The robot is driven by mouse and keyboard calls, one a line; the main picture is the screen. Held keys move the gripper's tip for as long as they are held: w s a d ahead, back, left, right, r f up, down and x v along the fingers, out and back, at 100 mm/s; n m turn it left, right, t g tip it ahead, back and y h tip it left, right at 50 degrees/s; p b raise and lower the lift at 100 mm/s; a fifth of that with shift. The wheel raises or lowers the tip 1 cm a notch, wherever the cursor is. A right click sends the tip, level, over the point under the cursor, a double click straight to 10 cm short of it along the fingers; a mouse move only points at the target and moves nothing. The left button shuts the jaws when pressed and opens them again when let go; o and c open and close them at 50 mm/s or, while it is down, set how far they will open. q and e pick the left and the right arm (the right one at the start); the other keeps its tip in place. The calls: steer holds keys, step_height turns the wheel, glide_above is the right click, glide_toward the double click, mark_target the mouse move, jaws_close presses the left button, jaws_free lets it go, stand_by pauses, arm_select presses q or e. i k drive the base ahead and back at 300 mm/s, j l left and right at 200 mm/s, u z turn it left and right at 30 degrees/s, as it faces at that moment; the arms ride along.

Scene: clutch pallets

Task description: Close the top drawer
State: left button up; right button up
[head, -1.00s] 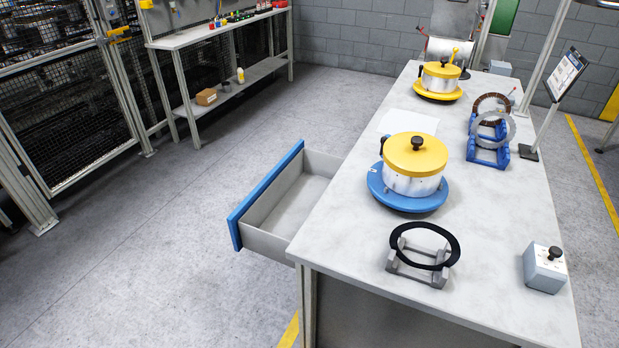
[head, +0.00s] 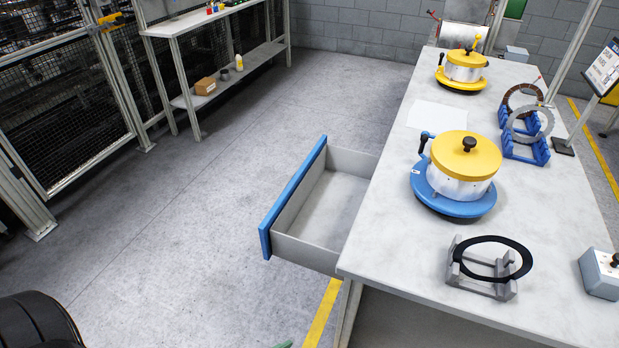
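The top drawer (head: 335,205) stands open, pulled out to the left from under the grey-white workbench (head: 394,236). Its blue front panel (head: 293,196) faces left, and the inside that shows is empty. Neither of my grippers is in the head view. Nothing touches the drawer.
On the bench are a yellow-lidded pot on a blue base (head: 458,178), a black ring on a grey stand (head: 487,268), a blue rack with rings (head: 524,135) and a grey control box (head: 600,272). Open floor (head: 190,230) lies left of the drawer. A shelf table (head: 205,70) stands farther back.

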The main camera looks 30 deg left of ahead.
mark_target(308, 226)
steer(key=j+z, duration=0.25)
steer(key=j, duration=1.6)
steer(key=k+j+z, duration=0.1)
steer(key=j, duration=0.8)
steer(key=i+j+z, duration=0.8)
steer(key=i, duration=0.05)
